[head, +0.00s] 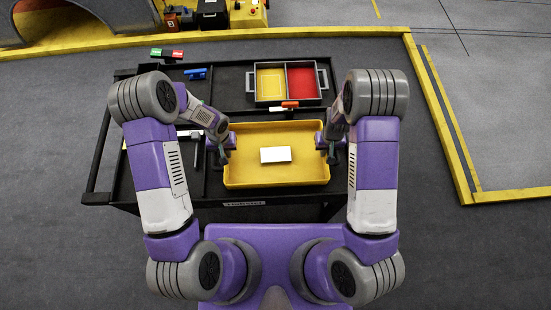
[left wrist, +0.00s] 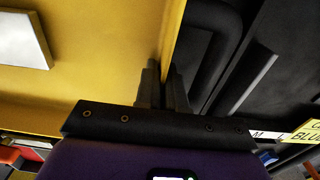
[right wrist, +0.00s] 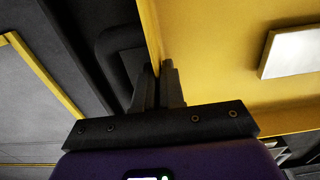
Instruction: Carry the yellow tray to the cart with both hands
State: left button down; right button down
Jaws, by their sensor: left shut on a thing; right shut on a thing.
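The yellow tray (head: 276,179) is in the middle of the head view, over the near part of the black cart (head: 100,170). I cannot tell whether it rests on the cart or hangs just above it. A white block (head: 275,155) lies in the tray. My left gripper (head: 229,148) is shut on the tray's left wall, which also shows in the left wrist view (left wrist: 172,35). My right gripper (head: 324,147) is shut on the tray's right wall, seen in the right wrist view (right wrist: 150,35).
A grey-handled box with yellow and red compartments (head: 287,104) sits behind the tray on the cart. An orange-and-white tool (head: 290,105) lies near it. Blue (head: 195,74), red (head: 177,54) and green (head: 156,52) items lie at the back left. A yellow floor edge (head: 440,120) runs at right.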

pick_arm(q)
jog(key=shift+f+b, duration=0.35)
jog(key=shift+f, duration=0.15)
pick_arm(e)
jog(key=shift+f, duration=0.45)
pick_arm(q)
jog(key=c, duration=1.2)
grip_release()
jog(key=shift+c, duration=0.2)
pick_arm(e)
jog(key=c, duration=1.2)
grip_release()
jog(key=shift+c, duration=0.2)
pick_arm(q)
jog(key=shift+r, duration=0.1)
pick_arm(e)
jog(key=shift+r, duration=0.1)
